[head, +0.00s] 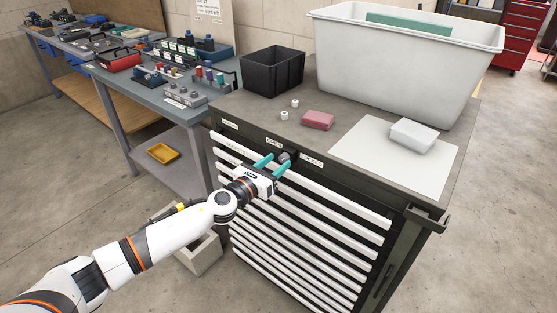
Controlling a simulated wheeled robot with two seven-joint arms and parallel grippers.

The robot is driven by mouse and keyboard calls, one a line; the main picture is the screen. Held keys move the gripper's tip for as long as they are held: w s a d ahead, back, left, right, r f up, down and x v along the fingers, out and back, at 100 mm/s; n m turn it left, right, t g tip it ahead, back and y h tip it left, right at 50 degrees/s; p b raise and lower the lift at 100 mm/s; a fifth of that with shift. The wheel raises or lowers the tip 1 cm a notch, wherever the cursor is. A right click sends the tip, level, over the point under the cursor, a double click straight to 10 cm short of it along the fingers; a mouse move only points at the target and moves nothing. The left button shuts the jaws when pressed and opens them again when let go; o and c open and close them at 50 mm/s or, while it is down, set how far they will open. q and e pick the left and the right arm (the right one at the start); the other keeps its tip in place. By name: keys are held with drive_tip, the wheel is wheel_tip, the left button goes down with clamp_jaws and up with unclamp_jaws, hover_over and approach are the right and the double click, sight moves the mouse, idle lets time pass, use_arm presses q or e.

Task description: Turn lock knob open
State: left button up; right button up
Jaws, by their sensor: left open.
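The lock knob (285,157) is a small dark knob with a grey face on the upper front of the drawer cabinet (226,139). An OPEN label (273,143) sits to its upper left and a LOCKED label (311,160) to its right. My left gripper (274,163) has two teal fingers, open, one on the left and one on the right, reaching up to the cabinet front at the knob. The knob shows near the right finger; I cannot tell whether the fingers touch it. The knob's exact turn is too small to read. My right gripper is not in view.
On the cabinet top are a black bin (272,72), a large white tub (395,62), a red block (318,120), and a white block (413,135) on a pale sheet (365,148). A workbench (225,93) with tools adjoins at left. White drawer fronts (335,195) lie below the knob.

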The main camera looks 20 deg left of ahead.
use_arm(q)
drive_tip(key=shift+x, duration=0.9)
drive_tip(key=shift+c, duration=0.5)
drive_tip(key=c, duration=0.9)
